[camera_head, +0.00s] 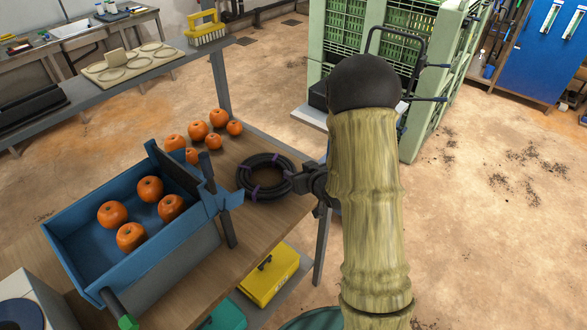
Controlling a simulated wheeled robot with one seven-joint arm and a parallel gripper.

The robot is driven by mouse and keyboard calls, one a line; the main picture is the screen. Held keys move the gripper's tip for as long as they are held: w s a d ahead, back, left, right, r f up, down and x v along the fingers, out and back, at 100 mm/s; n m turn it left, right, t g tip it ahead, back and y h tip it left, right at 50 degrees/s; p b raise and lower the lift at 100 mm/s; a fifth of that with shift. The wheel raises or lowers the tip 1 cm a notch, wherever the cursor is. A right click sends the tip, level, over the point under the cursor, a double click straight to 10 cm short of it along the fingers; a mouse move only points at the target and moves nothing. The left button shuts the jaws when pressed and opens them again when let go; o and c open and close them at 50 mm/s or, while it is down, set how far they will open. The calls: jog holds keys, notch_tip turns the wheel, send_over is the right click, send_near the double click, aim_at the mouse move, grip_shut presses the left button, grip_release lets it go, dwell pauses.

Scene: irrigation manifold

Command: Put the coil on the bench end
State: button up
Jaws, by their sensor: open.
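The coil (247,188) is a black ring of hose with purple ties. It lies flat on the wooden bench (258,222), near the bench's right edge. My gripper (294,182) is open at the coil's right side, its fingers close against the ring. I cannot tell whether they touch it or sit around it. My arm hides part of the floor and the area right of the bench.
A blue tray (88,234) with several orange fruits stands left of the coil. More orange fruits (197,131) lie behind it. A yellow box (268,275) sits below. Green crates (330,60) stand behind.

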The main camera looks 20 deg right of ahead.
jog(key=v, duration=0.5)
jog(key=shift+s, duration=0.1)
jog(key=shift+r, duration=0.1)
dwell(0.3)
jog(key=s+a+r+m+g+h, duration=0.1)
jog(key=s+a+r+g, duration=0.1)
jog(key=s+g, duration=0.3)
jog(key=s+a+r+m+g+h, duration=0.1)
jog(key=s+g, duration=0.3)
jog(key=s, duration=0.9)
jog(key=shift+s+a+r+m+g+h, duration=0.3)
jog(key=shift+s+a+r+g+h, duration=0.15)
jog(key=shift+a, duration=0.3)
jog(key=shift+w, duration=0.15)
jog(key=shift+c, duration=0.4)
